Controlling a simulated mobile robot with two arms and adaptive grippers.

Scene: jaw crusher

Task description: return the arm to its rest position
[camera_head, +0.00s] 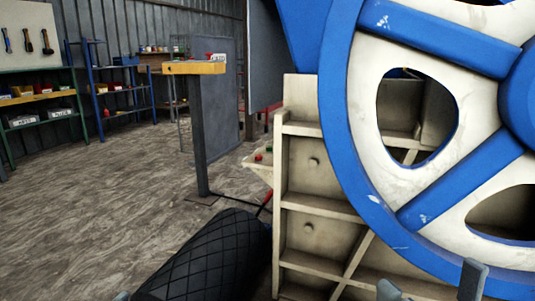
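Two grey fingertips of a gripper, which I take as my right one (430,284), poke up at the bottom right edge, wide apart with nothing visible between them. They show in front of the lower part of the jaw crusher (308,158), whose blue and white flywheel (375,190) fills the right side. A black quilted, padded part, probably my arm, reaches in from the bottom centre toward the crusher's lower left side. A thin dark rod with a red end (267,198) shows just beyond the padded part.
A grey post with a yellow top (194,68) stands left of the crusher, with small red and green buttons (262,154) on a ledge nearby. Shelves with bins (40,105) and a tool board (28,38) line the back left. The floor (90,215) at left is clear.

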